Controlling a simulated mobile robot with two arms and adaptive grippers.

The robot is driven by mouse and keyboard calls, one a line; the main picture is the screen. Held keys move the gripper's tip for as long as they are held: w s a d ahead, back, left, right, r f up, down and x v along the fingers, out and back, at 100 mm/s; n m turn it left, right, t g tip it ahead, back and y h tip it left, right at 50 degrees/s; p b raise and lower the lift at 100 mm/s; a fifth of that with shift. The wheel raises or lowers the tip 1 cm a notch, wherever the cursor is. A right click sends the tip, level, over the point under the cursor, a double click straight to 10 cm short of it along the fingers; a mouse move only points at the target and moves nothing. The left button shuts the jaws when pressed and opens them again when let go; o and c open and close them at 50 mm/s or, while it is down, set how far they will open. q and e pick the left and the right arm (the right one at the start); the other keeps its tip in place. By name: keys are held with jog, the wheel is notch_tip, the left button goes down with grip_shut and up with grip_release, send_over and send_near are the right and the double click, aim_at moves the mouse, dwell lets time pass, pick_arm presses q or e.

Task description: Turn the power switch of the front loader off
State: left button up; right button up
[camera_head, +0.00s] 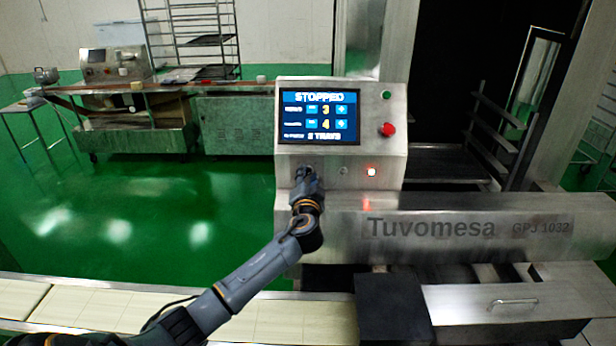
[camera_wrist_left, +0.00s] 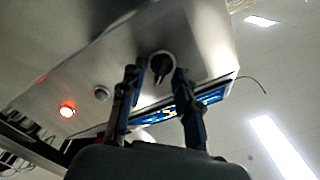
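The front loader's control box (camera_head: 283,125) has a lit screen (camera_head: 320,117) reading "STOPPED". My left gripper (camera_head: 307,172) is at the lower left of its front panel and hides what is behind it. In the left wrist view a black rotary knob, which looks like the power switch (camera_wrist_left: 161,64), sits on the metal panel. My left gripper (camera_wrist_left: 158,76) is open there, with one finger on each side of the knob. I cannot tell whether the fingers touch it. My right gripper is not in view.
A small round fitting (camera_head: 344,171) sits between my gripper and the lamp. A red stop button (camera_head: 387,130) and green button (camera_head: 387,95) are higher on the right. The "Tuvomesa" housing (camera_head: 540,210) extends right. A pale conveyor (camera_head: 90,305) runs in front.

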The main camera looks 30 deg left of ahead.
pick_arm(q)
grip_shut()
